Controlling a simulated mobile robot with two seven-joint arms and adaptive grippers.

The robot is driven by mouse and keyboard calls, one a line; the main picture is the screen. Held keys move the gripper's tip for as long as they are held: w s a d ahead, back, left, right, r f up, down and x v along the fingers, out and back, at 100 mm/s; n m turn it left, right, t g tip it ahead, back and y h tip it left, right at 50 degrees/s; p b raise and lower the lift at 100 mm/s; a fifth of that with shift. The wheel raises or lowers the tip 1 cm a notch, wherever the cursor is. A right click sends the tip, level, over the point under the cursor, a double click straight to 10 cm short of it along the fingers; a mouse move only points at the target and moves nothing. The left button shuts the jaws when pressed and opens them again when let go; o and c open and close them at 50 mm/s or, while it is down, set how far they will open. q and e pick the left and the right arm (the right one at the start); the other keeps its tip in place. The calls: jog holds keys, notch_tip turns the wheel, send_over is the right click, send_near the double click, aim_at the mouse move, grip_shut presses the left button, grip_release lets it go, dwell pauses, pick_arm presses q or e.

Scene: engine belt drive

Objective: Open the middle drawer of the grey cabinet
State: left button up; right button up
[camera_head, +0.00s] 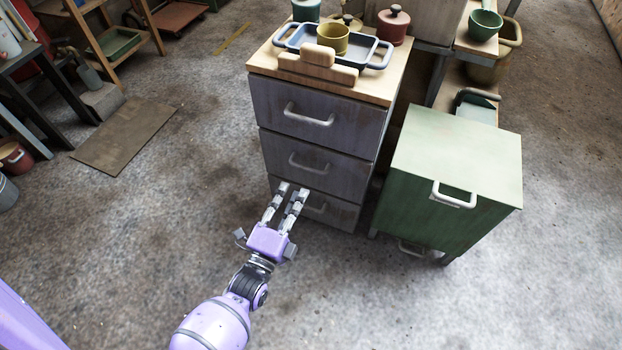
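The grey cabinet (258,128) stands upright in the middle with a wooden top and three drawers, all shut. The middle drawer (345,178) has a pale bar handle (309,165) across its front. My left gripper (293,189) reaches up from below. Its two fingers are apart with nothing between them. The fingertips show just below the middle handle, over the seam between the middle and bottom drawers, and do not appear to touch the handle; their depth from the front is hard to tell. The fingers partly hide the bottom drawer's handle (317,208). My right gripper is not in view.
On the cabinet top are a blue-grey tray (364,52), an olive pot (333,40), a red lidded jar (393,24) and a wooden piece (318,66). A green cabinet (455,160) stands close on the right.

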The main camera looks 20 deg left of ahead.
aim_at(307, 167)
pick_arm(q)
jog(key=shift+m+t, duration=0.3)
jog(key=w+b, duration=0.1)
jog(key=w, duration=0.2)
jog(key=w+b, duration=0.1)
jog(key=w, duration=0.2)
jog(key=w+r, duration=0.1)
jog(key=w, duration=0.2)
jog(key=shift+w+d+b, duration=0.15)
jog(key=shift+w+b, duration=0.1)
jog(key=shift+b, duration=0.15)
grip_shut()
